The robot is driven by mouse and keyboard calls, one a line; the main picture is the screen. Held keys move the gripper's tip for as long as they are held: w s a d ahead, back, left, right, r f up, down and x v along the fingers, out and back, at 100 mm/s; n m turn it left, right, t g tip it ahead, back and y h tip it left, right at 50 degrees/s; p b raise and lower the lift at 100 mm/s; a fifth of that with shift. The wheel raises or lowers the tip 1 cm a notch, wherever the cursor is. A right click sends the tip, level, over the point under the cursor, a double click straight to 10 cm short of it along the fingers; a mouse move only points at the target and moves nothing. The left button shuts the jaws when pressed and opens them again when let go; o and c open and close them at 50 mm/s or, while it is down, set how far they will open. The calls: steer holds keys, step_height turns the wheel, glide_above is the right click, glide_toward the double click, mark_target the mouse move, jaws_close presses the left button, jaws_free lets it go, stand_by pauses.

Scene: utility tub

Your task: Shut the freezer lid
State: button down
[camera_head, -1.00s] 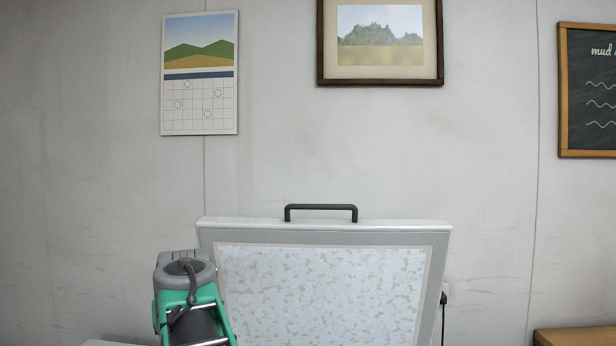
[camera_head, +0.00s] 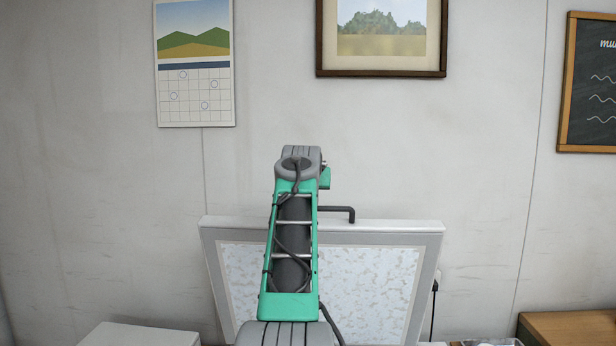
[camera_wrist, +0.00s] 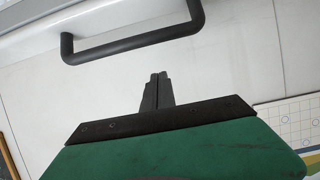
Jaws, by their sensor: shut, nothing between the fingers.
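The freezer lid (camera_head: 375,285) stands raised in the head view, its pale speckled inner panel facing me. A black bar handle (camera_head: 340,210) is on its top edge; my arm covers the handle's left part. In the wrist view the handle (camera_wrist: 130,45) crosses the top left, with part of the white lid (camera_wrist: 60,20) behind it. My gripper (camera_wrist: 158,78) is shut and empty. Its fingertips appear below the handle in that picture, with a visible gap between them. The freezer body is mostly out of view or hidden by my arm.
A white surface (camera_head: 140,335) is at the lower left and a wooden top (camera_head: 570,328) at the lower right. A calendar (camera_head: 195,70), a framed picture (camera_head: 381,35) and a chalkboard (camera_head: 590,85) hang on the wall behind. A dark cord (camera_head: 433,310) hangs beside the lid.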

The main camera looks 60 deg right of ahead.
steer(key=a+f, duration=0.1)
steer(key=a+f+b, duration=0.1)
steer(key=f, duration=0.1)
steer(key=shift+s, duration=0.4)
steer(key=shift+d+f, duration=0.15)
